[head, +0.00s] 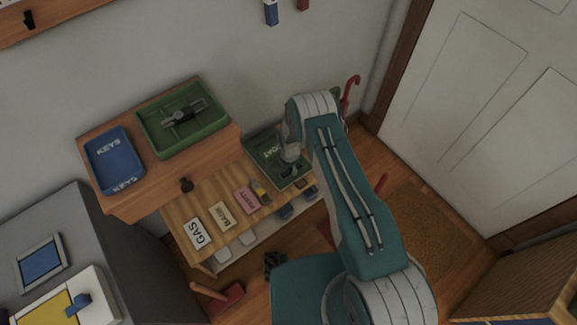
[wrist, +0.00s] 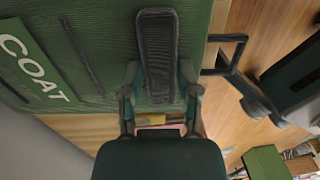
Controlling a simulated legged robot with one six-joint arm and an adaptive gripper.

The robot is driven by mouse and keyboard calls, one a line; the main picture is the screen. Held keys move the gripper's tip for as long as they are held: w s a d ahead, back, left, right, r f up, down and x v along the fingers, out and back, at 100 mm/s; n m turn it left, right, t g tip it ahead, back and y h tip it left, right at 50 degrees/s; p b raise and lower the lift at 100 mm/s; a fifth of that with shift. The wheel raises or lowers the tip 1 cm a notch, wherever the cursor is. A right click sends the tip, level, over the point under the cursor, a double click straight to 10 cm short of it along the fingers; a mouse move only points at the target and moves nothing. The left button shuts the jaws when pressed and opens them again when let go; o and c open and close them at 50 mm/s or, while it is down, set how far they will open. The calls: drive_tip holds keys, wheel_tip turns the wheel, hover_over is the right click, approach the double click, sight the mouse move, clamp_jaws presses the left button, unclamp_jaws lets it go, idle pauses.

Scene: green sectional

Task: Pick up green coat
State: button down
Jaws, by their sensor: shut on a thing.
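A green flat panel (head: 262,148) lettered "COAT" lies on the shelf unit at the wall, low beside my forearm. In the wrist view the ribbed green panel (wrist: 90,45) fills the upper left, with its "COAT" label (wrist: 30,65) at the left edge. My gripper (wrist: 161,85) is at the panel, its fingers shut on either side of a dark ridged piece (wrist: 157,50). I cannot tell whether this piece is part of the green panel. In the head view my gripper (head: 289,170) is small and partly hidden.
An orange cabinet (head: 110,208) bears a blue "KEYS" tray (head: 100,175) and a green tray (head: 205,138). Labels "GAS" (head: 197,233) and others line the shelf. A red-handled umbrella (head: 350,88) stands near the white door (head: 490,90). A mat (head: 425,235) lies right.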

wheel_tip(320, 180, up, 3)
drive_tip(key=shift+w+f, duration=0.1)
drive_tip(key=shift+w, duration=0.05)
drive_tip(key=s+d+r, duration=0.2)
drive_tip(key=s+r, duration=0.8)
drive_tip(key=s, duration=0.3)
drive_tip(key=shift+s+d, duration=0.35)
drive_tip(key=shift+s, duration=0.05)
drive_tip(key=shift+r, duration=0.1)
